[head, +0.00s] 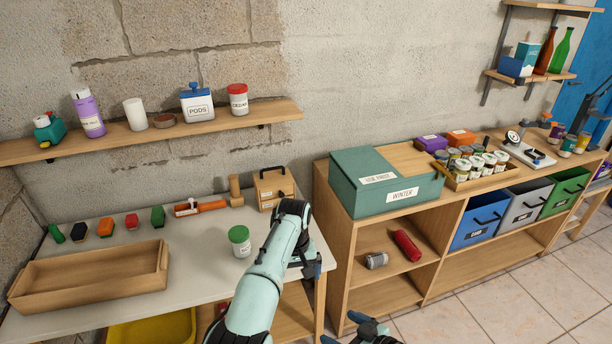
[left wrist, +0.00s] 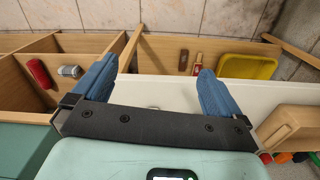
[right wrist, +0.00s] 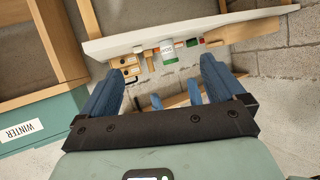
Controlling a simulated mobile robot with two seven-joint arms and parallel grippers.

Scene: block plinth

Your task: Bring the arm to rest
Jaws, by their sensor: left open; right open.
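My left arm reaches in from the bottom of the head view, over the right part of the white table (head: 200,262). Its gripper (head: 312,268) hangs at the table's right end, mostly hidden behind my own wrist. In the left wrist view the two blue fingers (left wrist: 155,82) stand wide apart with nothing between them. My right gripper (head: 366,331) shows at the bottom edge of the head view, in front of the wooden shelf unit (head: 340,245). In the right wrist view its fingers (right wrist: 160,85) are apart and hold nothing.
A green-lidded jar (head: 240,241) stands on the table close left of my left arm. A wooden tray (head: 92,276) and several coloured blocks (head: 106,227) lie further left. A wooden box (head: 272,187) stands behind the arm. Floor tiles (head: 500,312) at the lower right are clear.

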